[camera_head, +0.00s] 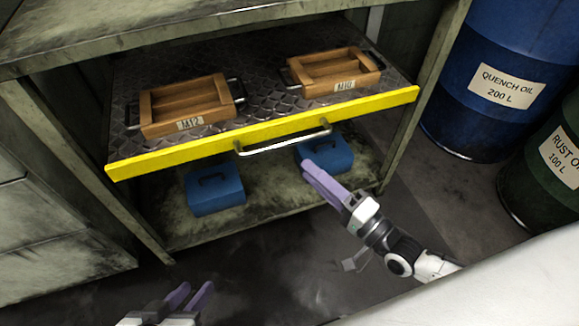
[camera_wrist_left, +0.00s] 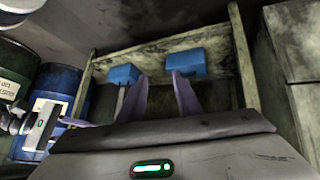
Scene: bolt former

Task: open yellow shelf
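The yellow-fronted shelf (camera_head: 190,149) has a patterned metal floor and sits between the rack's front posts. Its metal handle (camera_head: 285,142) runs along the yellow front. My right gripper (camera_head: 306,166) is in front of the shelf, below the handle's right end and apparently apart from it. Its two purple fingers overlap from this angle, so any gap is hidden. My left gripper (camera_head: 193,289) is low at the bottom left, well away from the shelf. Its fingers are apart with nothing between them, as the left wrist view also shows (camera_wrist_left: 159,88).
Wooden trays labelled M12 (camera_head: 146,112) and M10 (camera_head: 300,79) stand on the shelf. Blue boxes (camera_head: 216,195) (camera_head: 330,158) sit on the level below. A blue drum (camera_head: 495,125) and a green drum (camera_head: 530,185) stand right. Grey cabinets (camera_head: 55,245) stand left. The floor ahead is clear.

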